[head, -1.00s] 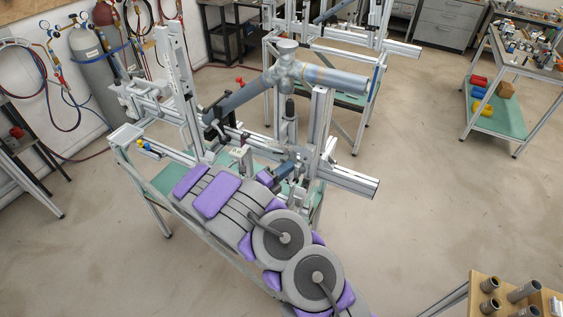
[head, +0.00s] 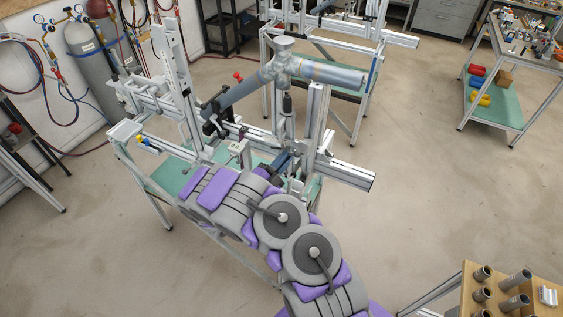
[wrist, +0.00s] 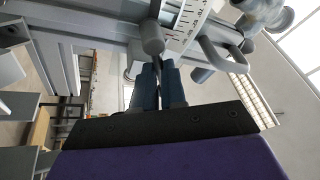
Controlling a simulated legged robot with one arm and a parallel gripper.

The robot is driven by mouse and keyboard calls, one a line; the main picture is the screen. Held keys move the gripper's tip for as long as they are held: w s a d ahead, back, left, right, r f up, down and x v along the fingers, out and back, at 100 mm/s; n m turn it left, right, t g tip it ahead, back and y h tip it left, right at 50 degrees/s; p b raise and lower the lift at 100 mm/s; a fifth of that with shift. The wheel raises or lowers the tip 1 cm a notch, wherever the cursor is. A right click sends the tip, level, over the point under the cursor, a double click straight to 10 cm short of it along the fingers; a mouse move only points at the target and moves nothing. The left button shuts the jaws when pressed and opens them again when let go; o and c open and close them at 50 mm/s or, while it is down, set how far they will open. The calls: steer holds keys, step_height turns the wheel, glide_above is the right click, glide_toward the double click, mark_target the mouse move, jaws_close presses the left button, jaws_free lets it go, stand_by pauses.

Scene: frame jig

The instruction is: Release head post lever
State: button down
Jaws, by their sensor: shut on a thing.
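My gripper (wrist: 160,84) shows in the wrist view with its blue fingers close together. They are shut on the thin end of the head post lever (wrist: 152,38), whose grey rounded part stands just beyond the fingertips. In the head view my gripper (head: 281,161) is at the foot of the upright head post (head: 314,112), low on the near side of the jig. The lever's grip point is too small to make out there. A grey pipe with a branch (head: 318,71) lies along the top of the jig, resting at the post.
The jig's aluminium rail (head: 345,174) sticks out to the right of the post. A tall slotted upright (head: 171,60) stands at the left. A wooden table with pipe pieces (head: 508,290) is at the lower right. The floor between is clear.

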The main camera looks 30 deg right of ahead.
steer(key=shift+w+r, duration=0.15)
steer(key=shift+r, duration=0.1)
steer(key=c, duration=1.6)
jaws_free()
steer(key=o, duration=0.4)
steer(key=shift+w+d+f, duration=0.1)
steer(key=shift+d+f, duration=0.05)
steer(key=shift+d, duration=0.2)
steer(key=v, duration=1.7)
steer(key=shift+a, duration=0.3)
